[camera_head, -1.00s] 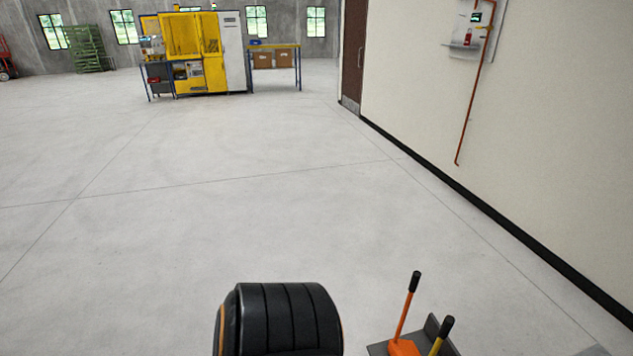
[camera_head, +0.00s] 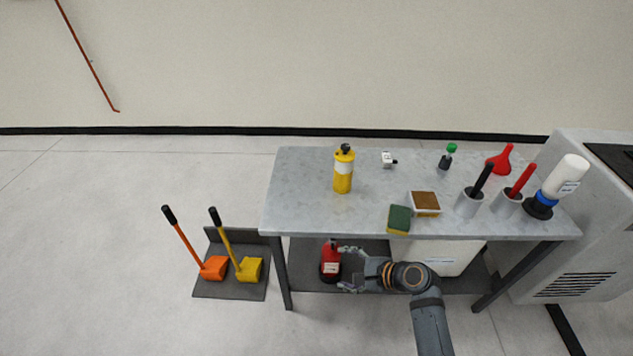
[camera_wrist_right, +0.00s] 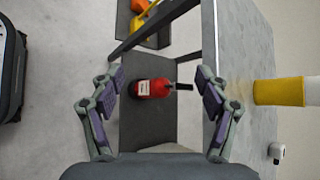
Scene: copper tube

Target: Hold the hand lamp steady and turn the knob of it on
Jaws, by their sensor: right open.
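A yellow can (camera_head: 343,182) with a white band and black top stands upright on the workbench; it may be the hand lamp, but its knob is too small to make out. It also shows at the right of the right wrist view (camera_wrist_right: 279,92). My right gripper (camera_head: 343,268) is open and empty, below the tabletop's front edge and lower than the can. A red bottle (camera_head: 331,264) with a black top stands on the lower shelf in front of it. In the right wrist view the bottle (camera_wrist_right: 146,89) shows between the spread fingers (camera_wrist_right: 160,75), apparently beyond them. My left gripper is out of view.
The tabletop (camera_head: 300,190) also holds a sponge (camera_head: 399,219), a small box (camera_head: 425,203), a green-capped bottle (camera_head: 446,160), a red funnel (camera_head: 502,160) and a white bottle (camera_head: 565,178). Orange and yellow long-handled tools (camera_head: 241,267) stand left. Floor further left is clear.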

